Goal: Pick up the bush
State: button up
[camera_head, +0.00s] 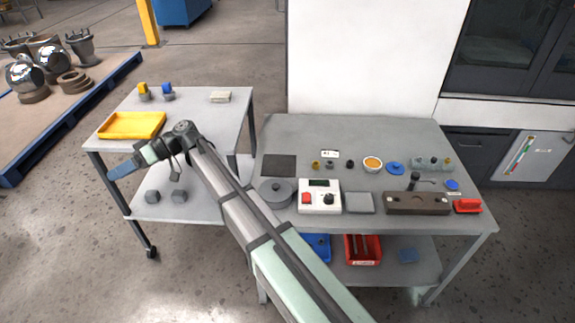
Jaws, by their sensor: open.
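My gripper (122,170), with blue fingers, hangs over the left edge of the left cart, in front of the yellow tray. It is open and nothing shows between its fingers. No part is clearly labelled as the bush. A small brass-yellow part (315,165) sits on the right workbench, right of the dark square mat, and could be the bush. A small grey part (329,165) and a small dark part (350,164) stand beside it. All are too small to make out fully, and my gripper is far to their left.
The left cart holds a yellow tray (103,130) and yellow and blue topped parts (168,92). The workbench (400,130) holds a round grey pot (276,193), a white control box (320,197), an orange-filled dish (373,164) and a brown block (417,204). My arm crosses the gap between them.

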jog(key=w+d+f+t+h, duration=0.2)
jog(key=w+d+t, duration=0.3)
jog(key=w+d, duration=0.7)
jog(key=m+t+h, duration=0.2)
jog(key=t+h, duration=0.2)
jog(key=h, duration=0.7)
send_over(316, 165)
jog(key=w, duration=0.2)
notch_tip(316, 165, down, 18)
jog(key=shift+s+d+r, duration=0.1)
jog(key=shift+d+r, duration=0.05)
jog(key=shift+r, duration=0.1)
jog(key=shift+s+f, duration=0.2)
jog(key=shift+f, duration=1.1)
jog(key=shift+s+f, duration=0.15)
jog(key=shift+f, duration=1.15)
jog(key=shift+c, duration=0.4)
